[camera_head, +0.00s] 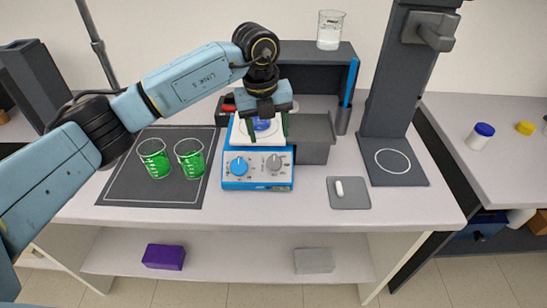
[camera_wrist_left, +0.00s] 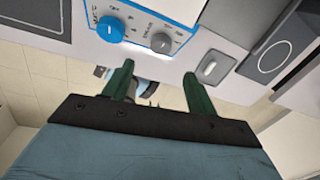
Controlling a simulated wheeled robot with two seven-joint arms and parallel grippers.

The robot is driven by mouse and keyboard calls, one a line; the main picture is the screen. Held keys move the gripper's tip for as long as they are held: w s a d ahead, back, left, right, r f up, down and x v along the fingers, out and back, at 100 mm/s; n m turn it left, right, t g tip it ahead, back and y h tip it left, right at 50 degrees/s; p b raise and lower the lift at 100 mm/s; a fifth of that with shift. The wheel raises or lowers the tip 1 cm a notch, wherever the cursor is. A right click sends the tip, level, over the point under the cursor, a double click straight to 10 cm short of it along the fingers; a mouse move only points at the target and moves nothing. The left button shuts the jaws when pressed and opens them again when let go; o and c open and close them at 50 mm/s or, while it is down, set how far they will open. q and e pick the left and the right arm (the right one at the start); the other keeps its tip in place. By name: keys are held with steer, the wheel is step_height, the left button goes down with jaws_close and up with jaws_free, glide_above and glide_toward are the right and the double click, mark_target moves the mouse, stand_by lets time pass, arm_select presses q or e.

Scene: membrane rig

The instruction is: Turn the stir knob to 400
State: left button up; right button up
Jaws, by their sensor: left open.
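A stirrer (camera_head: 257,183) with a blue-and-white front panel stands at the middle of the bench. Its panel has a blue knob (camera_head: 239,167) on the left and a grey knob (camera_head: 274,163) on the right. The print is too small for me to tell which is the stir knob or read its setting. The left wrist view also shows the blue knob (camera_wrist_left: 110,30) and the grey knob (camera_wrist_left: 161,42). My left gripper (camera_head: 260,132) is open over the stirrer's white top, apart from both knobs. Something blue (camera_head: 262,124) shows between its fingers, partly hidden.
Two beakers of green liquid (camera_head: 154,160) (camera_head: 190,158) stand on a dark mat (camera_head: 165,194) to the left. A grey pad (camera_head: 350,199) with a small white bar and a dark stand (camera_head: 398,165) are at the right. The bench's front strip is clear.

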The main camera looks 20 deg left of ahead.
mark_target(274, 163)
arm_select(q)
steer(key=f, duration=0.6)
steer(key=d+f, duration=0.1)
steer(key=f, duration=0.2)
steer(key=shift+w+f, duration=0.2)
steer(key=shift+f, duration=0.1)
steer(key=shift+c, duration=0.3)
steer(key=c, duration=0.9)
